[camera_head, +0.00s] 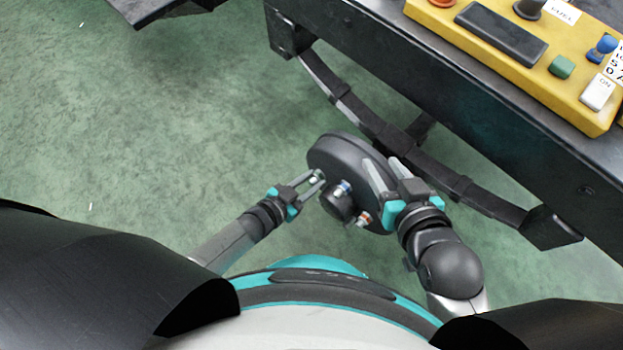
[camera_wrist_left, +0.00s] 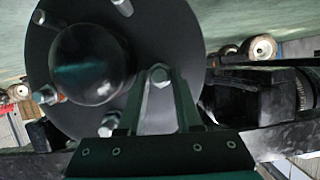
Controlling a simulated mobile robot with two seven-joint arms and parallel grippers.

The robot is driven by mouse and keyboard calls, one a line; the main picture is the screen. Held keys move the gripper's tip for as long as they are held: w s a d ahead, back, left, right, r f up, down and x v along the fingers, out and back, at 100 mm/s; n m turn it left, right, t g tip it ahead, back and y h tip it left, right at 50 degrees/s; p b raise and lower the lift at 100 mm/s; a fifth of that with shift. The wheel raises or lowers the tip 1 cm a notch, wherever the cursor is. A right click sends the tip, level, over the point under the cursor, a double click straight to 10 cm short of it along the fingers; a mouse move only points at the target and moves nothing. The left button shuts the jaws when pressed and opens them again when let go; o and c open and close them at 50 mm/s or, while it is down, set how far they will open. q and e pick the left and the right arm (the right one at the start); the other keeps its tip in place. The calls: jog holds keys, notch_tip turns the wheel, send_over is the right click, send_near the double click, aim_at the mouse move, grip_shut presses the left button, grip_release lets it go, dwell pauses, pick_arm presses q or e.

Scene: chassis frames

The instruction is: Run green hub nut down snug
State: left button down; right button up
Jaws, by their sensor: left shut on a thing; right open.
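The dark round hub (camera_head: 340,150) is mounted at the leaf spring under the chassis. A pale greenish nut (camera_head: 315,177) sits on a stud at the hub's left side. My left gripper (camera_head: 319,179) is shut on this nut; in the left wrist view the fingers converge on the nut (camera_wrist_left: 159,76) at the hub face (camera_wrist_left: 62,30). A blue nut (camera_head: 346,186) and an orange nut (camera_head: 364,218) sit on other studs around the central cap (camera_head: 337,207). My right gripper (camera_head: 386,176) is open at the hub's right side; whether it touches the hub is unclear.
The leaf spring (camera_head: 340,92) runs behind the hub, below the black chassis rail (camera_head: 400,75). The green floor (camera_head: 150,120) at left is clear.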

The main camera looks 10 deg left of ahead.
pick_arm(q)
jog(key=c, duration=0.6)
grip_release()
